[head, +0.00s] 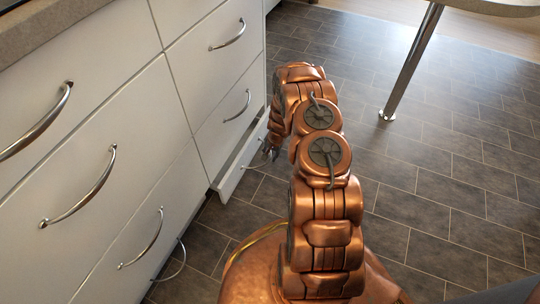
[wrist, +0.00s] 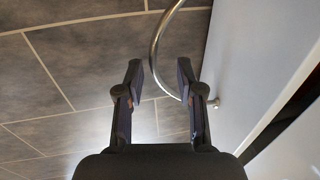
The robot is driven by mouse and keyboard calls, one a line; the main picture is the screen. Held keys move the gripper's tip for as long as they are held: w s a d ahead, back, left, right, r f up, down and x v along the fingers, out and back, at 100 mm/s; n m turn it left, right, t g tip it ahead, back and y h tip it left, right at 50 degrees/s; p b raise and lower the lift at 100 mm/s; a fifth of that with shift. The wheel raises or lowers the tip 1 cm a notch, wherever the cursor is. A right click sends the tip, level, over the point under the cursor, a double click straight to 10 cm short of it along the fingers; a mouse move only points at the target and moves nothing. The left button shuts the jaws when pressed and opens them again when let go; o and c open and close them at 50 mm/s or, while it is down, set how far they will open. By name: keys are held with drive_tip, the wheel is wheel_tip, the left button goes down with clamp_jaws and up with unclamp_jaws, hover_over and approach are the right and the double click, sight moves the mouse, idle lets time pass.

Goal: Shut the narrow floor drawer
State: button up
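The narrow floor drawer (head: 232,174) is the low white front at the foot of the cabinets in the head view. It stands out a little, with a gap behind its top edge. In the wrist view its pale front (wrist: 250,60) is at right, with a dark opening behind its edge. Its curved metal handle (wrist: 154,42) runs past the space between my fingertips and partly behind the right finger; I cannot tell whether they touch. My gripper (wrist: 160,74) is open and empty. In the head view my gripper (head: 271,151) is beside the drawer front, partly hidden by my arm.
White cabinet drawers (head: 125,125) with curved metal handles rise at left. Another low handle (head: 182,262) juts out near the floor at front left. A metal table leg (head: 410,65) stands at upper right. The tiled floor (head: 440,170) to the right is clear.

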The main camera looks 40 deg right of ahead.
clamp_jaws()
idle(0.6)
